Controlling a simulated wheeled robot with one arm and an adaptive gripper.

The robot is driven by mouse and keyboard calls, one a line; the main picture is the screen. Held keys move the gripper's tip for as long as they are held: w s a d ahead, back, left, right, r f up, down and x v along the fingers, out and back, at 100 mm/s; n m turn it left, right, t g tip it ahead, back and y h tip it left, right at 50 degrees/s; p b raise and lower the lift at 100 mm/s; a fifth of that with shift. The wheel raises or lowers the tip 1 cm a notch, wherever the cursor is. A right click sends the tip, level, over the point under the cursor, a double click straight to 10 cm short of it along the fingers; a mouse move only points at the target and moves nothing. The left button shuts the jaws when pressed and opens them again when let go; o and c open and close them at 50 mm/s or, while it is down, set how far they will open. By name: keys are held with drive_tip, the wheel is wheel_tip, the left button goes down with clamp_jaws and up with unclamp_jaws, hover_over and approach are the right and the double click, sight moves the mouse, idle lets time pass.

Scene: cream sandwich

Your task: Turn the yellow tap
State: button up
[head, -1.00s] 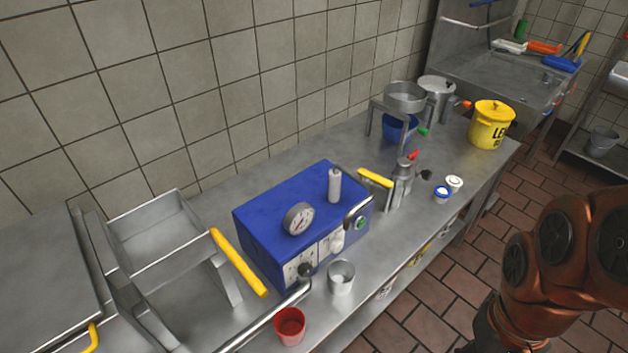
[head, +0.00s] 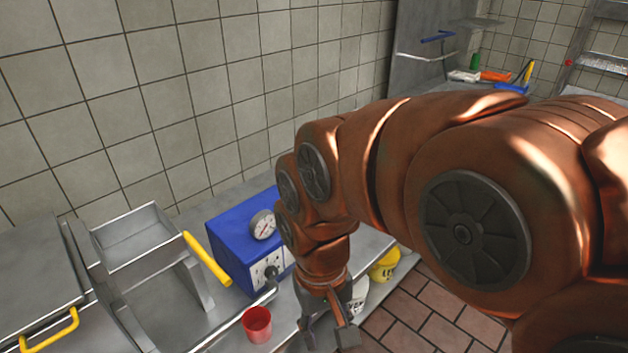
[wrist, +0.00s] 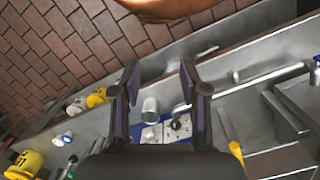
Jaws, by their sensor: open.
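No plainly tap-shaped yellow part shows, and I cannot tell which yellow part is the tap. A long yellow handle (head: 207,259) slants beside the steel trough, left of the blue box (head: 228,237); it also shows in the wrist view (wrist: 229,133). A second yellow handle (head: 50,330) is at the lower left. My gripper (head: 329,336) is open and empty, pointing down near the counter's front edge, right of the red cup (head: 257,324). In the wrist view, my spread fingers (wrist: 160,78) frame a metal cup (wrist: 150,109), apart from it. My arm hides the box's right side.
The steel trough (head: 135,240) stands left. A yellow pot (head: 385,265) shows below my arm. Yellow containers (wrist: 97,97) are at the left in the wrist view.

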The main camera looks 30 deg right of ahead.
drive_tip(key=w+d+r+m, duration=0.4)
drive_tip(key=w+d+m, duration=0.3)
drive_tip(key=w+m, duration=0.2)
drive_tip(key=w+d+r+m+t, duration=0.1)
drive_tip(key=w+d+r+m, duration=0.3)
drive_tip(key=w+d+m, duration=0.2)
drive_tip(key=w+d+r+m+b, duration=0.1)
drive_tip(key=w+d+r+m, duration=0.3)
drive_tip(key=w+d+m, duration=0.3)
drive_tip(key=shift+w+d+m+t, duration=0.15)
drive_tip(key=shift+w+m, duration=1.05)
drive_tip(key=shift+m, duration=0.45)
drive_tip(key=shift+w+d+m+t, duration=0.15)
drive_tip(key=shift+w+m, duration=1)
drive_tip(key=shift+m, duration=0.5)
drive_tip(key=shift+f+p, duration=1)
drive_tip(key=shift+f, duration=2.9)
clamp_jaws()
